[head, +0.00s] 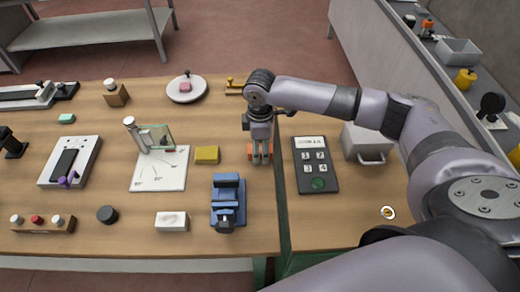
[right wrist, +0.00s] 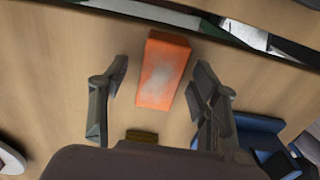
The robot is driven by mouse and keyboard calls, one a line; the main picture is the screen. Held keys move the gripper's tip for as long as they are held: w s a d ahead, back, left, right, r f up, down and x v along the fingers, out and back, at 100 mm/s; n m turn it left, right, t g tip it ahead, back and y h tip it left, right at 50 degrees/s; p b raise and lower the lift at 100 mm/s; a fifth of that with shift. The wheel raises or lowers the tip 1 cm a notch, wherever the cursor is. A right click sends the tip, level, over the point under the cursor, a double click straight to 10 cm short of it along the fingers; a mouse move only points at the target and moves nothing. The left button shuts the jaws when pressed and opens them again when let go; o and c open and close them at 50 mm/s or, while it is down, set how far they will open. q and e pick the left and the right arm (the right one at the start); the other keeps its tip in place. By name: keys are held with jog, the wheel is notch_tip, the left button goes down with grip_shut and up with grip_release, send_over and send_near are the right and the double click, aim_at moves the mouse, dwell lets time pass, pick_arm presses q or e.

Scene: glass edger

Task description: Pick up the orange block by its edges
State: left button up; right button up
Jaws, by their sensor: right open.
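The orange block (right wrist: 163,72) lies on the wooden table in the right wrist view, with a pale worn patch on its top. My right gripper (right wrist: 161,80) is open, with one finger to each side of the block and a visible gap on both sides. In the head view my right gripper (head: 261,160) points down over the table near its right edge. Small parts of the orange block (head: 250,151) show beside the fingers; the rest is hidden behind them. My left gripper is in neither view.
A yellow block (head: 207,155) lies left of the gripper, and a blue vise (head: 228,192) stands in front of it. A dark keypad panel (head: 316,178) lies to the right, past the gap between tables.

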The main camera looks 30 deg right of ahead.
jog(key=shift+c, duration=0.4)
jog(key=c, duration=1.2)
jog(key=shift+r, duration=0.1)
